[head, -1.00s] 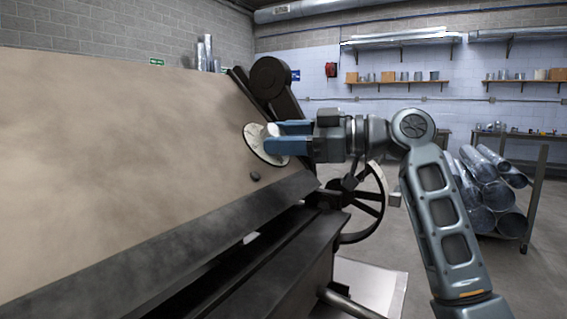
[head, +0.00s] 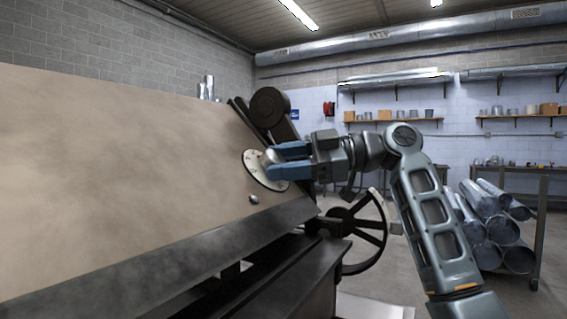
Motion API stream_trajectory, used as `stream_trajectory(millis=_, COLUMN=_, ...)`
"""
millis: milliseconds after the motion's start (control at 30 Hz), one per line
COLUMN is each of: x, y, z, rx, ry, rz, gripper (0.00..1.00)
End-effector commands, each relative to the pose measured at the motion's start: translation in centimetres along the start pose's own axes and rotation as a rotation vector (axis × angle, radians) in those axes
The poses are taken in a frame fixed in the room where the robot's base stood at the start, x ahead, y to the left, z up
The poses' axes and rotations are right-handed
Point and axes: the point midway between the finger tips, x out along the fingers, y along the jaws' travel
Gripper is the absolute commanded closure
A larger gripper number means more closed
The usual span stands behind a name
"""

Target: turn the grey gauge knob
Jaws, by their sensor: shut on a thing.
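The grey gauge knob (head: 267,158) sits at the middle of a round pale dial (head: 254,172) with dark marks, on the sloping tan panel of a large machine. My gripper (head: 270,162) has blue fingers and reaches in from the right. It is shut on the knob, and its fingers hide most of it. The fingers also cover the upper right part of the dial. The knob's exact angle cannot be read from here.
A small round button (head: 253,199) sits on the panel below the dial. A spoked handwheel (head: 362,232) stands below my arm. A rack of metal ducts (head: 497,225) is at the right. Bare floor lies between.

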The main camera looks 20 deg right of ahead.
Motion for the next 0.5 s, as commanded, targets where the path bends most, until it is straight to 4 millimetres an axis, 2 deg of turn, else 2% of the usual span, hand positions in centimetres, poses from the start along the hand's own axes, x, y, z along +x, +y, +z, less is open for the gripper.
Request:
stream_trajectory(millis=67, x=-0.03, y=-0.01, z=0.07, rx=0.001, ry=-0.001, rz=0.0, gripper=0.8)
stream_trajectory(millis=100, x=-0.03, y=-0.01, z=0.07, rx=0.001, ry=-0.002, rz=0.001, gripper=0.47)
stream_trajectory(millis=333, x=-0.01, y=-0.01, z=0.05, rx=0.001, ry=-0.001, rz=0.001, gripper=0.25)
stream_trajectory(millis=500, x=0.0, y=0.0, z=0.03, rx=0.001, ry=-0.001, rz=0.001, gripper=0.24)
